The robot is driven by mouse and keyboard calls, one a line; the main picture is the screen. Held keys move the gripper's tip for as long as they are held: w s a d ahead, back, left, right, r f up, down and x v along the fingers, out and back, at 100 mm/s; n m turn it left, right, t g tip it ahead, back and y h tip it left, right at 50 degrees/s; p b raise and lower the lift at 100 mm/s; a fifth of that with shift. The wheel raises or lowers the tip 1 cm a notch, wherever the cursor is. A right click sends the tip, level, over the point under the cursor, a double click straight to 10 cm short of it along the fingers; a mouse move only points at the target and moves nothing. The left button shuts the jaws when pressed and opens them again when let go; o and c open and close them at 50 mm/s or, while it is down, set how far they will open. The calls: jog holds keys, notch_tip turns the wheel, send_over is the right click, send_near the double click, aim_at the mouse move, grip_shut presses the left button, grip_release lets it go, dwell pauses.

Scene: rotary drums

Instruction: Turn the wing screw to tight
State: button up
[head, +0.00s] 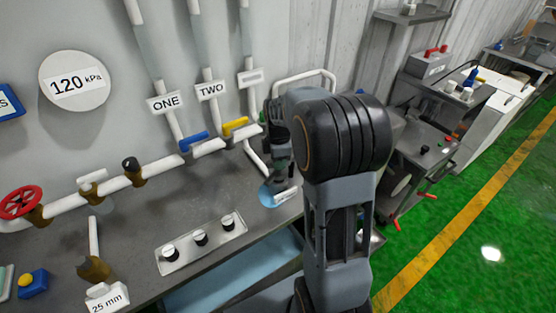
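My arm stands in front of the bench, and its wrist reaches down behind the large dark elbow joint. My gripper (277,181) points down at a round blue plate (267,195) near the bench's right end. A small white label (286,196) stands in front of it, its text too small to read. I cannot make out a wing screw; it may be hidden under or behind my gripper. The fingers are small and dark, and I cannot tell whether they are open or shut, or touching anything.
On the bench (134,262) stand a panel with several knobs (203,245), a red handwheel (20,202), and blue (193,140) and yellow (235,125) valve levers on wall pipes. A machine with red handles (408,183) is at right. The green floor (490,205) is clear.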

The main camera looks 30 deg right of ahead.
grip_shut()
jog(key=shift+m, duration=0.3)
jog(key=m+b, duration=0.1)
jog(key=m, duration=0.3)
jog(key=shift+m, duration=0.4)
jog(key=m, duration=0.6)
jog(key=shift+m+b, duration=0.3)
jog(key=shift+o, duration=1.6)
grip_release()
jog(key=shift+r, duration=0.15)
